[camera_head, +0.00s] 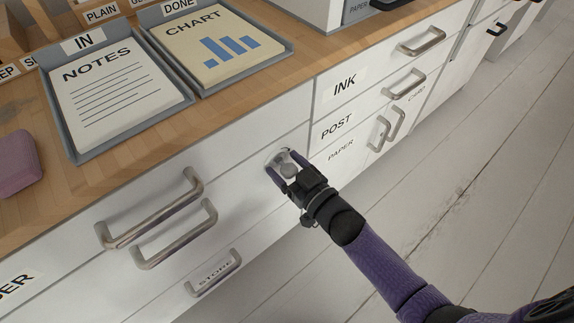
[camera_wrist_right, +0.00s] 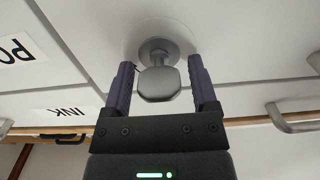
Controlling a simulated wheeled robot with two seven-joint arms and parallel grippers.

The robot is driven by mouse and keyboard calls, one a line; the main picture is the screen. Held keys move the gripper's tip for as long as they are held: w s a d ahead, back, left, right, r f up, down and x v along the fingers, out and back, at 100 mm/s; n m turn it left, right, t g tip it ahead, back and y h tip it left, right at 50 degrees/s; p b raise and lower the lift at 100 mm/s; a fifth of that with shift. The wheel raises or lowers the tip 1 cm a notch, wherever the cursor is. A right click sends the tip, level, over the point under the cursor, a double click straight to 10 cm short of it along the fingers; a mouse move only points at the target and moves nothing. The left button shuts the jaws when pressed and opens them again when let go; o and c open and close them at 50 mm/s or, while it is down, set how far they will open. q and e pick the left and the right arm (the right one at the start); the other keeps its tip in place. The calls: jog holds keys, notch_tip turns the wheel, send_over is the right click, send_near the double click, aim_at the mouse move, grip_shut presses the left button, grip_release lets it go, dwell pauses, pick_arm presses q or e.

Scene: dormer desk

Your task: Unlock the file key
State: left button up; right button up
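The file key (camera_head: 288,170) is a small grey key with a rounded, blocky head. It sits in a round lock on the white drawer front, left of the INK and POST labels. In the right wrist view the key head (camera_wrist_right: 158,84) stands out from its round collar (camera_wrist_right: 158,50). My right gripper (camera_head: 286,165) is at the lock with one finger on each side of the key head. In the wrist view the fingers (camera_wrist_right: 160,86) are apart, with narrow gaps beside the key. My left gripper is not in view.
Long metal handles (camera_head: 152,212) stick out of the drawers left of the lock, above a STORE handle (camera_head: 214,273). More handles (camera_head: 422,42) are at the right. The wooden desktop (camera_head: 120,190) above holds a NOTES tray (camera_head: 72,130), a CHART tray (camera_head: 205,88) and a pink block (camera_head: 16,165).

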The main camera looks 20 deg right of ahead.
jog(key=c, duration=0.7)
grip_shut()
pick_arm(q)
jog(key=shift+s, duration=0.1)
